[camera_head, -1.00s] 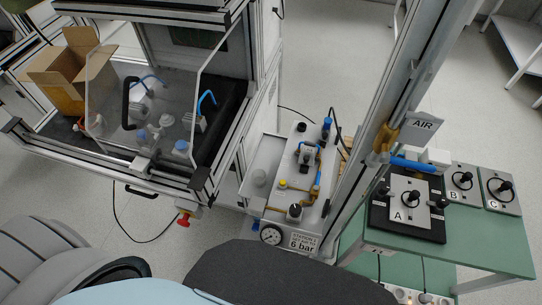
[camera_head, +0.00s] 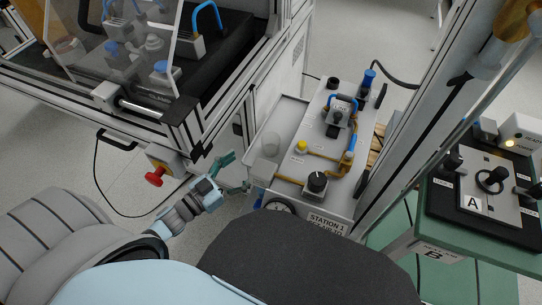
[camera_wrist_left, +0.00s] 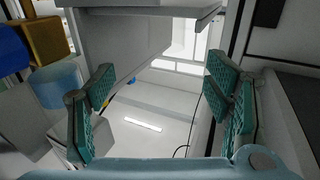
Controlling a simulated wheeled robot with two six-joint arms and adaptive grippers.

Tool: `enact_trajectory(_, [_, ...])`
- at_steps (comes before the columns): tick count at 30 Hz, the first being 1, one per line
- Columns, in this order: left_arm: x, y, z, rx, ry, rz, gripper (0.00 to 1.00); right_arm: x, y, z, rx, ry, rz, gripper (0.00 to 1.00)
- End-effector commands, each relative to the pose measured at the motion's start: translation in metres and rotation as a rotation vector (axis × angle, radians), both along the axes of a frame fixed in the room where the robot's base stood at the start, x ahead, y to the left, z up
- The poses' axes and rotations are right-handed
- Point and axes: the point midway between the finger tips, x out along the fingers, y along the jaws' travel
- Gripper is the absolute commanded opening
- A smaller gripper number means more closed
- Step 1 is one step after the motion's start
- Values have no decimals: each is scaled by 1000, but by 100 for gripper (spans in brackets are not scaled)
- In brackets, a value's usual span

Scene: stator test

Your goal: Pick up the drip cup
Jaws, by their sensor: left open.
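A small translucent grey cup, which looks like the drip cup (camera_head: 269,144), stands upright on the grey side shelf of the station in the head view. My left gripper (camera_head: 233,174) is open with teal fingers, to the left of and in front of the cup, apart from it. In the left wrist view the open fingers (camera_wrist_left: 160,107) have nothing between them. A pale blue rounded thing shows beside the left finger there; I cannot tell whether it is the cup. My right gripper is not in view.
The station panel (camera_head: 324,125) with valves and tubing stands right of the cup. The shelf (camera_head: 283,112) has a raised rim. A framed machine with a red stop button (camera_head: 154,179) is at left. A metal post and green table (camera_head: 493,253) are at right.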

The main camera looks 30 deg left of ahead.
Motion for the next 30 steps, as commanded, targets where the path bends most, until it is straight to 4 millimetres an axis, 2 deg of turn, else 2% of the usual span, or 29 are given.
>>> enact_trajectory(6, [54, -18, 3, -1, -3, 6, 72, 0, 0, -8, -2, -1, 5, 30])
enact_trajectory(11, [75, -24, 3, 2, 2, 7, 72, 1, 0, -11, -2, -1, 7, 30])
enact_trajectory(18, [118, -32, 8, 1, 2, 8, 72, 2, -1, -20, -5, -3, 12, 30])
enact_trajectory(21, [124, -35, 9, 2, 3, 7, 72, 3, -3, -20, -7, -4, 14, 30])
enact_trajectory(26, [124, -35, 9, 2, 3, 7, 72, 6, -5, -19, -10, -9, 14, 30])
enact_trajectory(30, [124, -35, 9, 2, 3, 7, 49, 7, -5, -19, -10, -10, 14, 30])
